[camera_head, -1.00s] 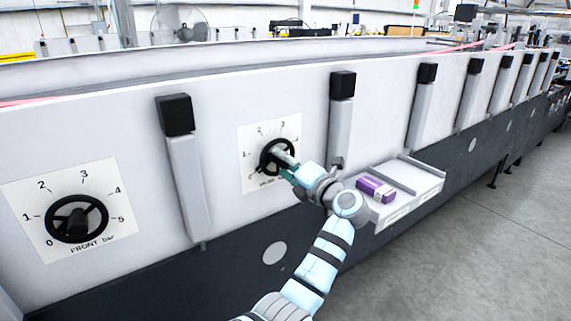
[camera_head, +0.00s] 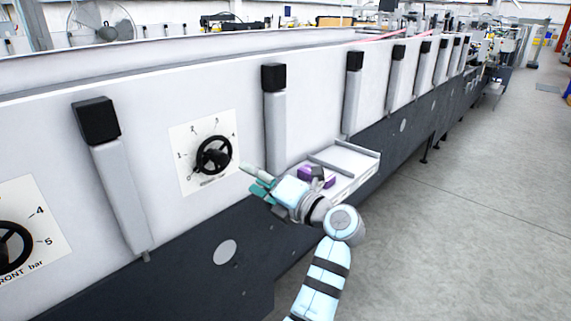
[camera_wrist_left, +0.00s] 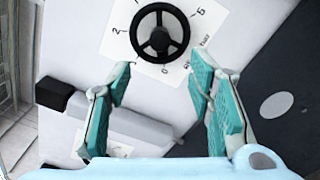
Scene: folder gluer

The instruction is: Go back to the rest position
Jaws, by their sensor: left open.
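My left gripper (camera_head: 258,182) is open and empty in the head view. It is in front of the machine's side, below and to the right of a black handwheel (camera_head: 214,155) on a white numbered dial plate (camera_head: 183,168). A clear gap separates the fingers from the wheel. In the left wrist view the two teal fingers (camera_wrist_left: 162,98) stand wide apart, with the handwheel (camera_wrist_left: 160,38) beyond them and nothing between them. My right gripper is not in view.
A second handwheel (camera_head: 12,246) marked FRONT bar is cut by the left edge. A shelf (camera_head: 345,160) juts out behind my wrist, with a purple box (camera_head: 305,173) partly hidden on it. Black-capped posts (camera_head: 274,115) line the machine. Grey floor (camera_head: 470,220) is open at the right.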

